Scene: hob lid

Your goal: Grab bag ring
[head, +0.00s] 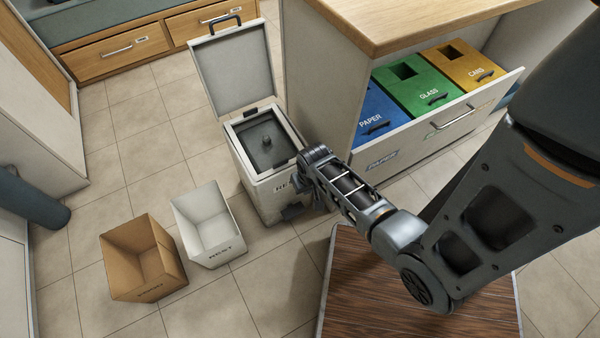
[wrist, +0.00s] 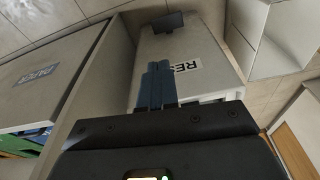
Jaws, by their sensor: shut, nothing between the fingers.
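The white bin (head: 262,185) stands by the counter with its lid (head: 232,72) raised. Inside its open top, a grey bag or liner shows a small dark upright piece (head: 266,141). I cannot tell if this is the bag ring. My gripper (wrist: 158,66) is shut and empty, its blue-grey fingers together. It is outside the bin, low by the labelled front face (wrist: 186,60), not over the opening. In the wrist view the fingers point towards a dark pedal (wrist: 168,22) at the bin's foot. In the head view my arm hides part of the bin's right side.
An open drawer holds blue paper (head: 378,112), green glass (head: 418,82) and yellow cans (head: 464,64) containers. A white box (head: 209,225) and a brown box (head: 142,258) stand on the floor left of the bin. A dark wooden surface (head: 415,300) lies below my arm.

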